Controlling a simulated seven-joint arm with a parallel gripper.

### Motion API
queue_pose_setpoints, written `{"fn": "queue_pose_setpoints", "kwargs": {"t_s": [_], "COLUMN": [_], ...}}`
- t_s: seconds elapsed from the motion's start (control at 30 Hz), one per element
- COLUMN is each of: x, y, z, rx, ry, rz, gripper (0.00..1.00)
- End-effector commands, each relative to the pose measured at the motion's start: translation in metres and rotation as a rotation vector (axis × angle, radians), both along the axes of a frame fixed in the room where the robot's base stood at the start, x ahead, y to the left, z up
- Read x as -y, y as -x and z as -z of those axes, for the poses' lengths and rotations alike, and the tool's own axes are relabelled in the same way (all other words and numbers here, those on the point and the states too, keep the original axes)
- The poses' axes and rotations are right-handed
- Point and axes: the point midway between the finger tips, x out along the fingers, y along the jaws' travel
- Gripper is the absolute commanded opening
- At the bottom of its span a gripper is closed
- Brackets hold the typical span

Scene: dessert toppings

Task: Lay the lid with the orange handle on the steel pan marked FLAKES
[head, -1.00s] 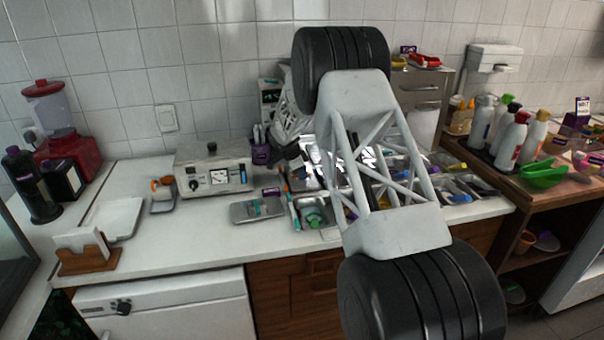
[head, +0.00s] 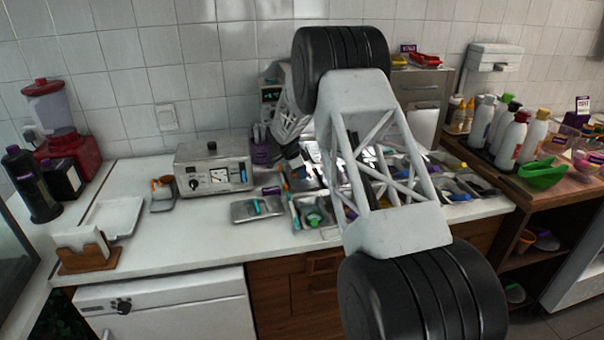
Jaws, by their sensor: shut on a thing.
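My gripper (head: 292,153) is small and dark at the end of my arm, low over the back of the worktop behind the steel pans. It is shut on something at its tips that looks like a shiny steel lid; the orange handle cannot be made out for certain. Steel pans stand in rows on the worktop, among them one with a green thing in it (head: 314,217). My own arm covers many of them. The FLAKES marking cannot be read, so I cannot tell which pan bears it.
A steel tray (head: 246,213) with a teal piece lies left of the pans. A steel appliance with a dial (head: 214,172) and a dark purple holder (head: 261,154) stand left of my gripper. Bottles (head: 513,136) stand at the right.

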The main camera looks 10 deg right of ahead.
Motion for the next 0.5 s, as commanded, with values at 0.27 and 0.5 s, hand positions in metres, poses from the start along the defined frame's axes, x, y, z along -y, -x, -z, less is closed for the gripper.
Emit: {"fn": "queue_pose_setpoints", "kwargs": {"t_s": [0.27, 0.5], "x": [0.0000, 0.0000], "y": [-0.0001, -0.0002], "z": [0.0044, 0.0084], "rx": [0.000, 0.000], "ry": [0.000, 0.000], "rz": [0.000, 0.000], "gripper": [0.00, 0.00]}}
